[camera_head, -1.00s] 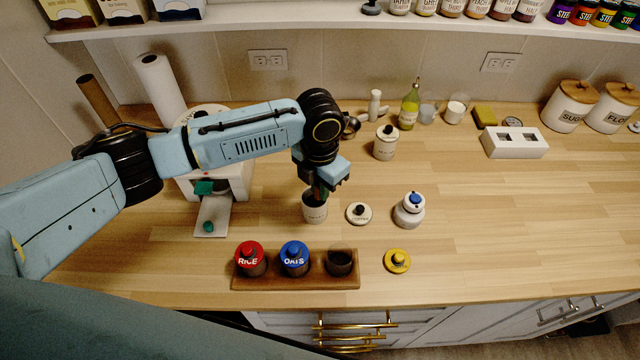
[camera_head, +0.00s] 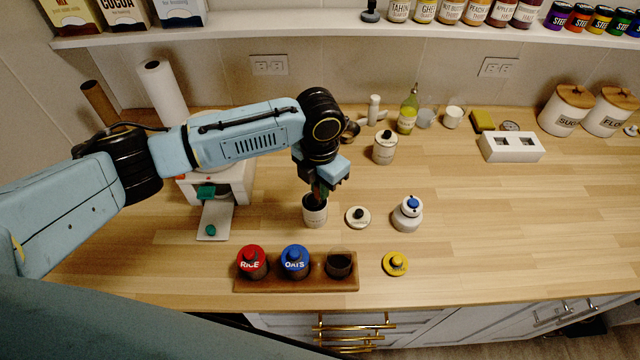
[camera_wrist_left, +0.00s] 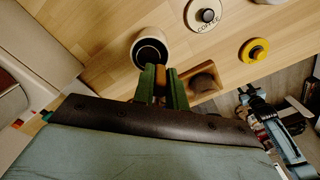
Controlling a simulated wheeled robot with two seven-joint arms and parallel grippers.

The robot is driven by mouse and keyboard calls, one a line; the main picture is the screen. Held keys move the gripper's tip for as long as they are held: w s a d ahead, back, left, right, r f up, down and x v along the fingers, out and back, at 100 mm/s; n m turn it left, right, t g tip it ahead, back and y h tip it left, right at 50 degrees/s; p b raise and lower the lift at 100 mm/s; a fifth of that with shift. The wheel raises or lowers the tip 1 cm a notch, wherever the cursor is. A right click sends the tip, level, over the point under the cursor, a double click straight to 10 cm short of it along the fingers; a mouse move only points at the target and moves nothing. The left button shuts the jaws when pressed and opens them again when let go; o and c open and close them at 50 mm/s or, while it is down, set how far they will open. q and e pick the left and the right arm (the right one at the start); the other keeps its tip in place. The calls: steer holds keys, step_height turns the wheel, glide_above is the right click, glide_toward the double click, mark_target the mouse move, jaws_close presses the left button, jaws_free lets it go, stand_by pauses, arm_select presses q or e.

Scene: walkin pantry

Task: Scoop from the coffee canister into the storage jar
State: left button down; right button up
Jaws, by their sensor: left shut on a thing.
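The coffee canister (camera_head: 315,216) is a pale open cylinder with a dark inside; it also shows in the wrist view (camera_wrist_left: 138,58). Its lid, marked COFFEE (camera_wrist_left: 207,16), lies beside it (camera_head: 358,217). My left gripper (camera_head: 322,193) points down over the canister's mouth. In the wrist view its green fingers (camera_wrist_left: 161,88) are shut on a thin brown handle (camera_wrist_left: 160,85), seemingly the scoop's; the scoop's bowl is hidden. The open glass storage jar (camera_head: 339,265) stands at the right end of a wooden tray. My right arm seems to show small in the wrist view, its fingers unclear.
The tray (camera_head: 300,286) also holds a red-lidded RICE jar (camera_head: 252,262) and a blue-lidded OATS jar (camera_head: 295,261). A yellow lid (camera_head: 395,264) and a white blue-topped jar (camera_head: 407,212) stand to the right. A white machine (camera_head: 232,184) stands left. The counter's right front is clear.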

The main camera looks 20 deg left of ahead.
arm_select(q)
steer(key=shift+r+p, duration=1.45)
steer(key=shift+r, duration=0.25)
steer(key=shift+r+p, duration=0.4)
steer(key=shift+r, duration=0.7)
